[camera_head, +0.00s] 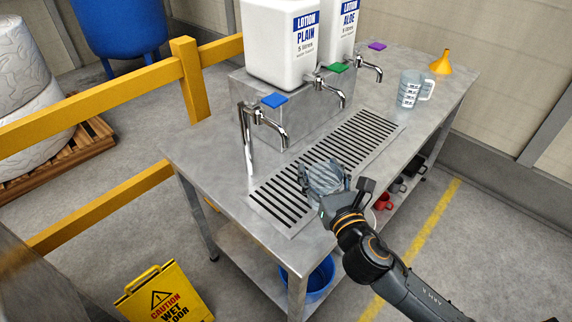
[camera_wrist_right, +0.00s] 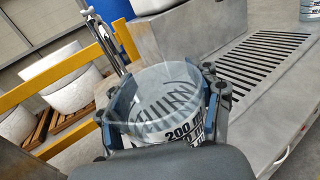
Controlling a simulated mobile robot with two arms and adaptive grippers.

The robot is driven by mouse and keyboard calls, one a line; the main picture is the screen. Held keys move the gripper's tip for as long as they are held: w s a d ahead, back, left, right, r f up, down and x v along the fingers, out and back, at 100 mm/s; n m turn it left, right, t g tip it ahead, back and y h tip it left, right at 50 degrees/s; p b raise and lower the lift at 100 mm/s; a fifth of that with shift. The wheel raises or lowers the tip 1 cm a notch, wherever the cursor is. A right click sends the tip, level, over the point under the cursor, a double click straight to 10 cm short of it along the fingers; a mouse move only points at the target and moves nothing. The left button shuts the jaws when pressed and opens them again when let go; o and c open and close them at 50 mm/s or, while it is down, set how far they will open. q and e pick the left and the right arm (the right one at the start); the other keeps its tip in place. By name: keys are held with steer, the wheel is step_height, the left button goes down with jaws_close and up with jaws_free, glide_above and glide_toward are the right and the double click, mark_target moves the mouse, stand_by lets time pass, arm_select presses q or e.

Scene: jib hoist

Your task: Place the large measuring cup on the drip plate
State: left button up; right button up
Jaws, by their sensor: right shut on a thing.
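My right gripper (camera_head: 338,190) is shut on a clear measuring cup (camera_head: 322,176) with dark markings. In the right wrist view, the cup (camera_wrist_right: 160,88) sits between the two fingers of the gripper (camera_wrist_right: 165,105), its round rim facing the camera and a "200" mark on its side. The slotted metal drip plate (camera_head: 372,130) lies along the table top; in the head view the cup overlaps its near part. Slats show through the cup in the wrist view. I cannot tell whether the cup touches the plate. My left gripper is not in view.
Clear measuring ware (camera_head: 408,90) and an orange funnel (camera_head: 441,64) stand at the table's far right. Mugs (camera_head: 384,200) are on the lower shelf.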

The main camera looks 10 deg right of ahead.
steer(key=w+a, duration=0.6)
steer(key=w, duration=0.3)
step_height(320, 180, down, 6)
steer(key=shift+a+f+b, duration=0.1)
steer(key=shift+f+b, duration=0.1)
steer(key=shift+b, duration=0.7)
steer(key=shift+w+a+f, duration=0.1)
steer(key=shift+w+f, duration=0.1)
steer(key=shift+f, duration=0.1)
steer(key=shift+f, duration=0.2)
steer(key=o, duration=1.2)
steer(key=shift+c, duration=0.2)
steer(key=shift+r, duration=0.2)
